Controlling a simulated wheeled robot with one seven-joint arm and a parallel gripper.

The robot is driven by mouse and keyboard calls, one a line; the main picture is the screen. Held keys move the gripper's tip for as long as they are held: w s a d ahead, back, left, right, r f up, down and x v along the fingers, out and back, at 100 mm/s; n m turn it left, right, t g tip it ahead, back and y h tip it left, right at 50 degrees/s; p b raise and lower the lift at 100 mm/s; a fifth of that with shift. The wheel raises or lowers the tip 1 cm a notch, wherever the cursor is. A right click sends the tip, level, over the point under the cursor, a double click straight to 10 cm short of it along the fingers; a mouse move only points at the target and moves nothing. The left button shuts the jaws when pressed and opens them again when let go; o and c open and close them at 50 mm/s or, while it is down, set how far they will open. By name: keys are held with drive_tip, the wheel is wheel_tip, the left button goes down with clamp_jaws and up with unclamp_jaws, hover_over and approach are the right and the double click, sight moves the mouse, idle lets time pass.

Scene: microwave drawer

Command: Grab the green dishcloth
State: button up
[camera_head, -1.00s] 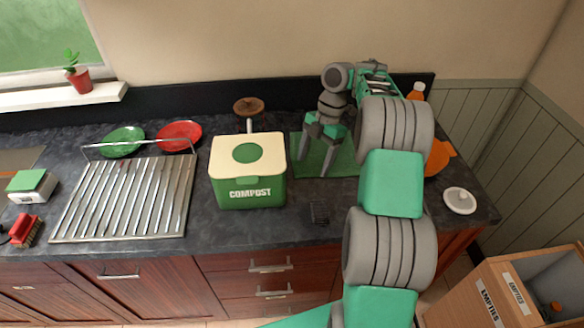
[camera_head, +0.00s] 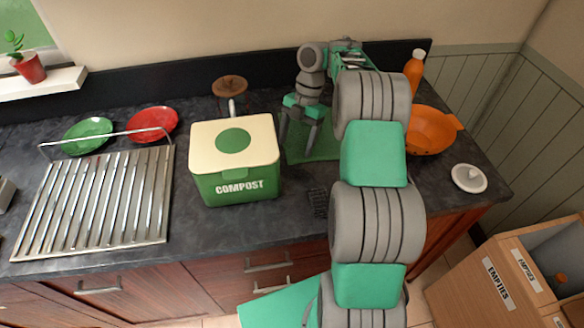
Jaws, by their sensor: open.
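I cannot tell whether the fingertips touch the cloth.
A green compost bin (camera_head: 238,186) with a cream lid stands close left of my gripper. A brown-topped item (camera_head: 229,85) is behind it. An orange bowl (camera_head: 430,132), an orange bottle (camera_head: 413,70) and a white lid (camera_head: 469,178) are right. A metal rack (camera_head: 100,200) is left.

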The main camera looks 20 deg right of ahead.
sight(291, 162)
drive_tip(key=shift+b+x, duration=1.45)
drive_tip(key=shift+x, duration=0.25)
drive_tip(key=shift+s, duration=0.1)
drive_tip(key=shift+f+b, duration=0.3)
drive_tip(key=shift+b, duration=0.05)
drive_tip(key=shift+r, duration=0.1)
drive_tip(key=shift+c, duration=0.4)
drive_tip(key=shift+a, duration=0.1)
drive_tip(key=c, duration=1.4)
drive_tip(key=shift+r+p, duration=0.2)
drive_tip(key=shift+p, duration=0.1)
drive_tip(key=shift+c, duration=0.5)
wheel_tip(291, 162, up, 12)
drive_tip(key=p, duration=1)
drive_tip(key=shift+f, duration=0.1)
clamp_jaws()
drive_tip(key=shift+f, duration=0.15)
